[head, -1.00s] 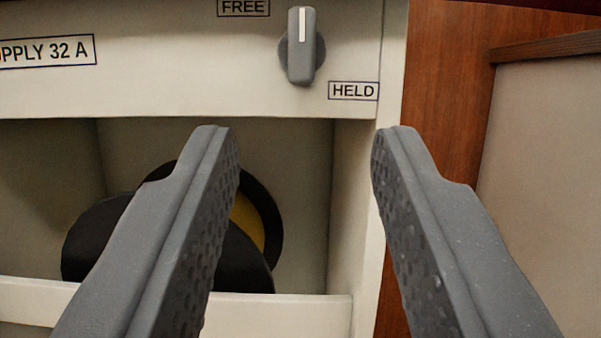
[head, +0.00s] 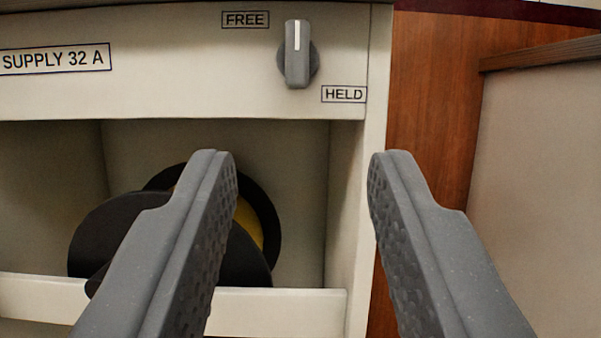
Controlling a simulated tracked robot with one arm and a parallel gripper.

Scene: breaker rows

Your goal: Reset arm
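My gripper (head: 292,158) is open and empty in the head view, its two grey dimpled fingers spread wide in front of the cabinet. A grey rotary knob (head: 297,62) with a white line is on the upper panel, above the gap between my fingertips. The knob stands upright, its white line at the top. A FREE label (head: 245,20) is at its upper left and a HELD label (head: 344,94) at its lower right. My fingers do not touch the knob.
The panel also bears a SUPPLY 32 A label (head: 54,59). Below is an open compartment holding black and yellow round objects (head: 120,225), partly hidden by my left finger. A white ledge (head: 280,312) runs along its front. Brown wood (head: 434,110) and a pale panel (head: 540,170) stand at the right.

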